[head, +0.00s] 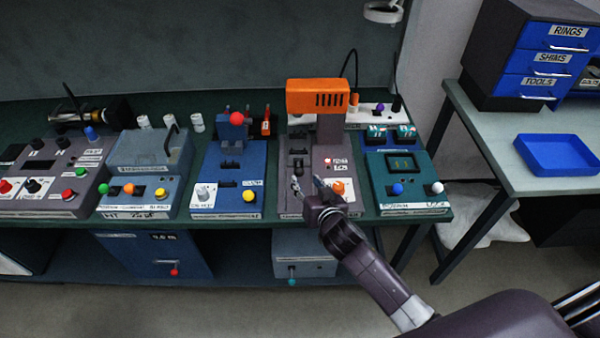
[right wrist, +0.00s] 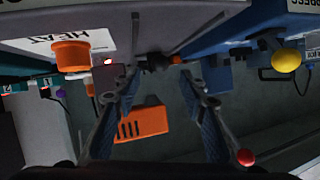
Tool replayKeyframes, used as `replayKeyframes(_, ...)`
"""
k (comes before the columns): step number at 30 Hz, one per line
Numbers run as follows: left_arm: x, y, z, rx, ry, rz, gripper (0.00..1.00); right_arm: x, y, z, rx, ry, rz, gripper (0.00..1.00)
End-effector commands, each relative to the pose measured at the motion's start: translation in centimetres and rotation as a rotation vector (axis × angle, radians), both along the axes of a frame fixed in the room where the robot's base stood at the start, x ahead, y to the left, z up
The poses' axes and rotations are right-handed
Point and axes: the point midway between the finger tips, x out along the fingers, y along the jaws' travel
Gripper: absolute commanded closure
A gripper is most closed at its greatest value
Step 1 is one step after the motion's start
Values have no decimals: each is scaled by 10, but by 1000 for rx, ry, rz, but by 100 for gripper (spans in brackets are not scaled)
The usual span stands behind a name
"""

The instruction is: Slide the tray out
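I cannot tell for sure which part is the tray. The grey machine (head: 292,205) with the orange head (head: 317,97) stands near the middle of the bench and has dark fittings on its top. My right gripper (head: 307,184) is over its front part, left of the orange button (head: 339,187). In the right wrist view its fingers (right wrist: 158,82) are spread apart, with a small dark, orange-tipped part (right wrist: 155,62) in line with the gap between the tips. I cannot tell whether they touch it. A loose-looking blue tray (head: 557,155) lies on the right table. My left gripper is not in view.
A blue machine (head: 226,178) with a yellow knob (head: 249,195) stands left of the grey one. A teal machine (head: 403,185) stands close on its right. The orange head overhangs the grey machine. Floor (head: 345,300) in front of the bench is open.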

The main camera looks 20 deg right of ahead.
Motion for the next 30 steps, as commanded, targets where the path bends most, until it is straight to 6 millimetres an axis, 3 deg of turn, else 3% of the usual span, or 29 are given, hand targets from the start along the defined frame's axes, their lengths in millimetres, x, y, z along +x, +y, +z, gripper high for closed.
replayKeyframes(15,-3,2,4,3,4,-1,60,57,0,-23,0,1,-1,61)
replayKeyframes(29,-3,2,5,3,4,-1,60,65,0,-26,-1,1,1,61)
replayKeyframes(30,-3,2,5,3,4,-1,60,65,0,-26,-1,1,1,64)
